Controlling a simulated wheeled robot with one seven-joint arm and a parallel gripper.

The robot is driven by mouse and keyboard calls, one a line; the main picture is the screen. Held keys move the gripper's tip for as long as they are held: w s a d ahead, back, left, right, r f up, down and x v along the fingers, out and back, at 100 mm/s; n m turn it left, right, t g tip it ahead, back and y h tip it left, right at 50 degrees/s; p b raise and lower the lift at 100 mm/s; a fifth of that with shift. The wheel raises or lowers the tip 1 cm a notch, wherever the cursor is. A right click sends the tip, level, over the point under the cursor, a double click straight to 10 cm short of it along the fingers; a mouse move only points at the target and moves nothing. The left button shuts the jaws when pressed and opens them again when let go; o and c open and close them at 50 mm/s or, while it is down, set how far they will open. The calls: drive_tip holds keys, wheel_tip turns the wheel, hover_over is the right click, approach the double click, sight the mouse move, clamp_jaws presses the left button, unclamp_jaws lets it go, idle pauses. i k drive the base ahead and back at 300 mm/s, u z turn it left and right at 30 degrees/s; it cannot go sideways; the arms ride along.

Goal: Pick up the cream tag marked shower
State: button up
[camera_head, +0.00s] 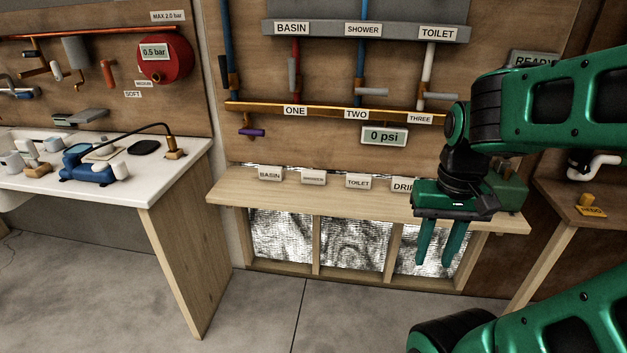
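The cream tag marked SHOWER (313,178) stands on the wooden shelf (340,203), between the BASIN tag (270,174) and the TOILET tag (358,182). My gripper (436,264) points down at the right end of the shelf, in front of its edge. Its two green fingers are apart with nothing visible between them. The gripper is well to the right of the SHOWER tag and apart from it. My arm partly hides a DRIP label (402,186) on the shelf.
A board behind carries pipes, with fixed BASIN, SHOWER (363,30) and TOILET labels and a 0 psi display (385,136). A white-topped bench (150,185) with tools stands left. A wooden table (575,215) stands right. Floor in front of the shelf is clear.

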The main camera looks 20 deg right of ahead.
sight(308, 176)
drive_tip(key=i, duration=1)
